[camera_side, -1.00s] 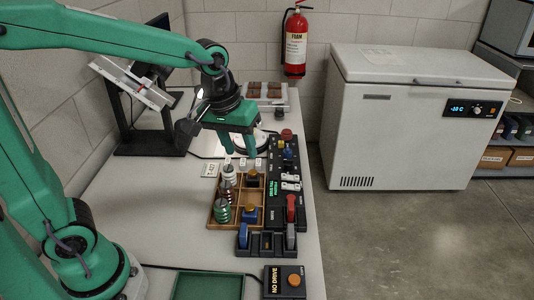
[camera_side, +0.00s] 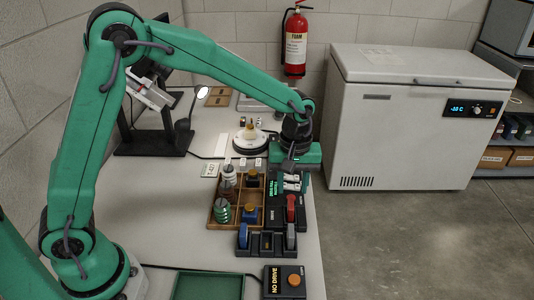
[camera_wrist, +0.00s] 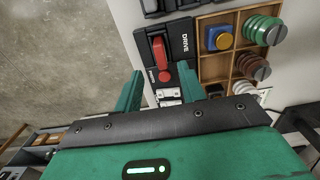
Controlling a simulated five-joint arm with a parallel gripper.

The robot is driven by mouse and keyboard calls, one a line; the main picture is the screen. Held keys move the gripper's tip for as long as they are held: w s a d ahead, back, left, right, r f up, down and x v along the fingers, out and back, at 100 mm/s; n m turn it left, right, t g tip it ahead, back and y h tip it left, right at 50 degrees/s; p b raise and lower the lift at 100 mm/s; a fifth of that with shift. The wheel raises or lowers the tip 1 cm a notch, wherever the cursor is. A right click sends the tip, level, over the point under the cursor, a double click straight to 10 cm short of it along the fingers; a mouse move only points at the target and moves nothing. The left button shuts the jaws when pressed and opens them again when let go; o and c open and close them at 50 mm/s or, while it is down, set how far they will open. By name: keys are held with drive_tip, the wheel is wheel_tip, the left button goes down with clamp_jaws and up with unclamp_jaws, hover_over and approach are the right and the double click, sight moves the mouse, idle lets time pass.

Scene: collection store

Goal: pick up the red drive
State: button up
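The red drive (camera_side: 291,203) stands upright in a black panel at the right of the bench in the side view. In the wrist view the red drive (camera_wrist: 159,51) lies just past my fingertips, beside the word DRIVE. My gripper (camera_side: 291,179) is above the panel, a little behind the drive, over white switch-like parts. The wrist view shows the two green fingers of my gripper (camera_wrist: 162,78) spread apart with nothing held. The drive is a little beyond the gap between them, apart from both fingers.
Left of the panel is a wooden compartment tray (camera_side: 210,222) with green, white and blue-yellow parts. A NO DRIVE box (camera_side: 284,271) and green tray (camera_side: 208,286) are nearer. A freezer (camera_side: 410,125) stands right.

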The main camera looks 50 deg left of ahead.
sight(291, 204)
drive_tip(key=shift+f, duration=3.9)
clamp_jaws()
